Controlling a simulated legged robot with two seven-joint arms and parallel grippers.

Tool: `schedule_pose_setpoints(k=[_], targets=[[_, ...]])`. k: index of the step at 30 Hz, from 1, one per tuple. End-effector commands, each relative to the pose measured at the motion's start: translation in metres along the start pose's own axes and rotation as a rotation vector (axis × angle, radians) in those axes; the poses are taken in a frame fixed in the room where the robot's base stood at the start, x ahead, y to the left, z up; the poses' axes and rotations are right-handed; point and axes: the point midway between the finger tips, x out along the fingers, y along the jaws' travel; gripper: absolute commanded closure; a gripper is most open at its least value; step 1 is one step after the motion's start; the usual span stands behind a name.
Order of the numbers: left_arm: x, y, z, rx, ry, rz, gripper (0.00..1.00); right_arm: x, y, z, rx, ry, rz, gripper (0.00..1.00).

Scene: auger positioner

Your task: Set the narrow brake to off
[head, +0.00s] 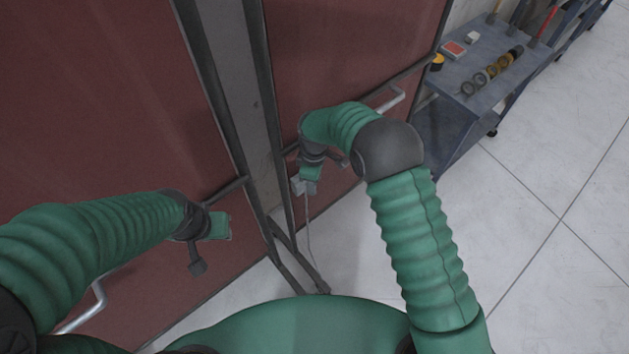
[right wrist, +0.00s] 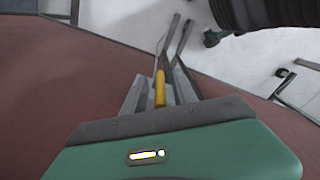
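In the right wrist view a narrow yellow piece (right wrist: 160,88), possibly the brake's handle, stands between the two grey fingers of my right gripper (right wrist: 161,92). The fingers look apart, with the yellow piece in the gap; I cannot tell whether either one touches it. In the head view my right gripper (head: 303,186) points down beside the grey frame post, and the yellow piece does not show there. My left gripper (head: 222,226) is in front of the left red panel, away from the post; its fingers cannot be made out. The brake's setting cannot be read.
Large red panels (head: 100,90) flank a grey upright post (head: 225,85). Bent metal handles (head: 392,99) stick out from the panels. A thin cable or rod (head: 309,230) hangs below my right gripper. A blue-grey cart (head: 485,85) with small parts stands at the upper right. The tiled floor (head: 560,180) at right is clear.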

Motion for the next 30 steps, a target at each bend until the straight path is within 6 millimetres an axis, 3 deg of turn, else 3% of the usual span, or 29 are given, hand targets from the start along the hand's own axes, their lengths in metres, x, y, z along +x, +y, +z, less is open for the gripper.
schedule_pose_setpoints(k=[3,11,19,30], targets=[[-0.0010,-0.0003,-0.0003,-0.001,0.000,0.000,0.64,0.0102,0.0002,-0.0003,0.000,-0.001,-0.001,0.66],[-0.0007,-0.0003,-0.0004,-0.001,0.000,0.000,0.64,0.0113,0.0003,0.0008,0.000,0.003,0.001,0.66],[-0.0008,-0.0002,-0.0004,-0.001,0.000,0.000,0.64,0.0114,0.0007,0.0004,0.001,0.001,0.001,1.00],[-0.0008,-0.0003,-0.0004,-0.001,0.000,0.000,0.64,0.0111,0.0012,-0.0004,0.000,0.003,0.002,1.00]])
